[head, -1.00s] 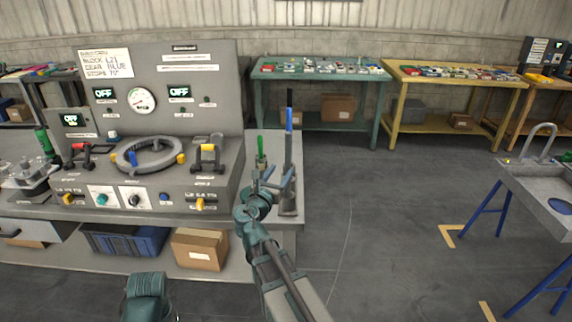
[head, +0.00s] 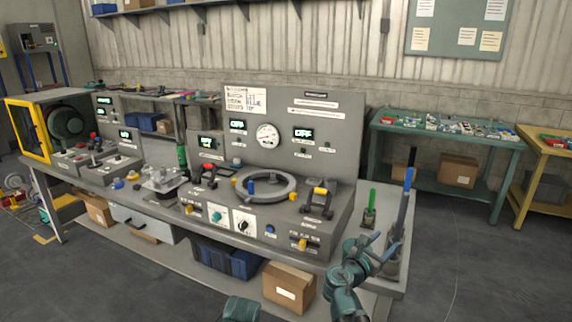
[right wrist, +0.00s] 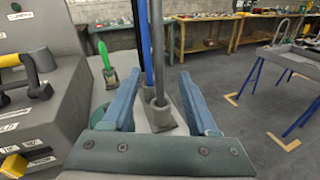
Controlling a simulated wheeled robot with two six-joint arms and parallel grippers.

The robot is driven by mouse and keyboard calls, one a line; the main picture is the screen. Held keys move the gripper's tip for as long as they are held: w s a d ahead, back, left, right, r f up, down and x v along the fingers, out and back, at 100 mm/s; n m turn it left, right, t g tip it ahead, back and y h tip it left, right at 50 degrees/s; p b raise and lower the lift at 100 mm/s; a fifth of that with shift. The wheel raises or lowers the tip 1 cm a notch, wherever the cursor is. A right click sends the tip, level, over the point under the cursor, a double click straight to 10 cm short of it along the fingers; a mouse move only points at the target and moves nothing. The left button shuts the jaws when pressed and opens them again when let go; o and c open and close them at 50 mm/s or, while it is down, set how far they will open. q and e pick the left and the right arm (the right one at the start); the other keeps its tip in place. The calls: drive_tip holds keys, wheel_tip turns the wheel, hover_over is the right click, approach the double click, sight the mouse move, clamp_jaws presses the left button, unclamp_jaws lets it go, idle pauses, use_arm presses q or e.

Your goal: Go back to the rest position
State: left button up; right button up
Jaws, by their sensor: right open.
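My right gripper (right wrist: 165,105) is open in the right wrist view, its two blue fingers apart with nothing between the tips. Beyond the fingers stand a blue rod and a dark rod in a holder (right wrist: 160,117) on the bench end. In the head view my right arm is at the lower right, and its gripper (head: 362,250) is beside the bench's right end, close to the blue upright tool (head: 403,200). A green-handled tool (head: 370,205) stands in a small holder there. My left gripper is not in view; only a teal part of mine shows at the bottom.
The grey bench carries a control panel (head: 338,142) with a ring fixture (head: 284,186) and toggle clamps. Below it are a blue crate (head: 225,260) and a cardboard box (head: 290,286). A teal table (head: 450,140) stands at the back right.

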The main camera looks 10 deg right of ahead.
drive_tip(key=s+a+f+m+g+y+p, duration=0.2)
drive_tip(key=s+a+m, duration=0.4)
drive_tip(key=a, duration=0.3)
drive_tip(key=s+a+f+m+g+y+p, duration=0.3)
drive_tip(key=s+a+f+m+g+y, duration=0.2)
drive_tip(key=a, duration=0.5)
drive_tip(key=s+a+f+m+g+y+p, duration=0.3)
drive_tip(key=s+a+f+m+g+y, duration=0.1)
drive_tip(key=s+a+m, duration=0.5)
drive_tip(key=shift+a+f+m+y, duration=0.25)
drive_tip(key=shift+f+y, duration=0.2)
drive_tip(key=shift+y, duration=0.25)
